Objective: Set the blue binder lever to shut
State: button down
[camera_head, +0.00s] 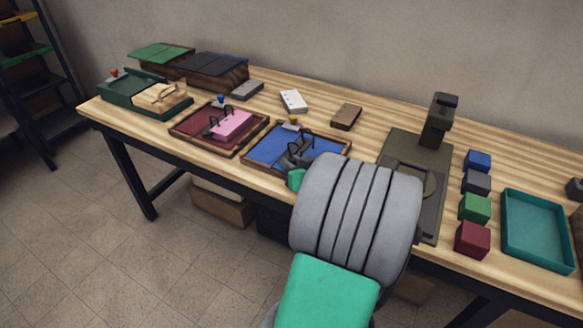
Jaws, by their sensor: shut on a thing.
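The blue binder (325,158) lies open on the table near its front edge, left of centre. Two dark rings stand up in it. A lever with a yellow-orange knob (292,124) is at its far edge; its exact setting is too small to tell. My gripper (298,150) reaches over the binder, among the rings and the dark mechanism. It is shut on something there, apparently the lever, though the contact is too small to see. My own arm hides the binder's near right corner.
A maroon binder (186,126) with a pink sheet and a green binder (117,96) lie to the left. A dark green machine (432,215) stands close on the right, with several coloured blocks and a teal tray (514,255) beyond.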

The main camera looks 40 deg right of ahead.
jog(key=shift+s+f+b, duration=0.15)
jog(key=shift+f+b, duration=0.3)
jog(key=shift+f, duration=0.25)
jog(key=shift+r+t, duration=0.3)
jog(key=shift+f, duration=0.2)
jog(key=shift+r, duration=0.15)
jog(key=shift+a, duration=0.1)
jog(key=shift+f, duration=0.25)
jog(key=c, duration=1.5)
grip_release()
jog(key=o, duration=0.3)
jog(key=shift+r, duration=0.3)
jog(key=shift+o, duration=0.2)
